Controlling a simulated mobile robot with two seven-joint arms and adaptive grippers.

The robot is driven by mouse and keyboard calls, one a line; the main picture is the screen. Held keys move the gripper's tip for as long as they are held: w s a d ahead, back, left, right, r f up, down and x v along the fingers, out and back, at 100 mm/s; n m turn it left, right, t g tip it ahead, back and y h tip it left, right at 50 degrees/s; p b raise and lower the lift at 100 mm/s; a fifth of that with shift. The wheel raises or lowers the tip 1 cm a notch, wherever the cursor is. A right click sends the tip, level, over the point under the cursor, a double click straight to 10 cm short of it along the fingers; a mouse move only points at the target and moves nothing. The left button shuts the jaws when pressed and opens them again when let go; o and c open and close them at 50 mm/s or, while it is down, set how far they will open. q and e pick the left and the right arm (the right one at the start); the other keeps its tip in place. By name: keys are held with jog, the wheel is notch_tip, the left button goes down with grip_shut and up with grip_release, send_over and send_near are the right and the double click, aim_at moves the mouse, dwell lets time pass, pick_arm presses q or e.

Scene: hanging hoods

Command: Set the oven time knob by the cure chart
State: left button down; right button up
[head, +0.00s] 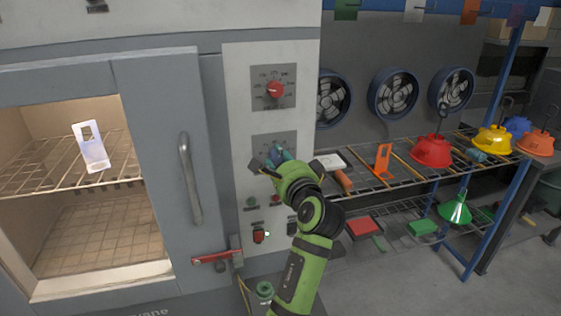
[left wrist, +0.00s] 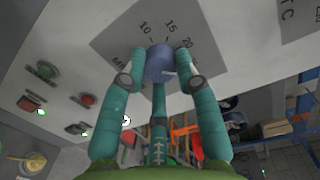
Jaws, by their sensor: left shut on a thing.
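The oven's time knob (left wrist: 159,62) is blue and sits on a grey dial plate (left wrist: 112,38) with the marks 10, 15 and 20 readable. My left gripper (left wrist: 161,66) is shut on this knob, with teal fingers on either side of it. Where the knob points is not clear. In the head view my left gripper (head: 275,159) reaches the lower dial plate (head: 266,141) and hides most of its knob. A red knob (head: 274,90) is on the upper dial. I cannot make out a cure chart. My right gripper is not in view.
The oven window (head: 100,215) shows a pale bracket (head: 92,146) on a wire rack. A door handle (head: 190,178) and red latch (head: 215,257) are left of my arm. Right stands a rack with red (head: 431,152), yellow (head: 493,140) and orange hoods (head: 536,144).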

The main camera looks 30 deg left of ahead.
pick_arm(q)
jog(key=shift+s+a+r, duration=0.1)
jog(key=shift+a+r, duration=0.05)
jog(key=c, duration=0.9)
grip_release()
jog(key=shift+a, duration=0.1)
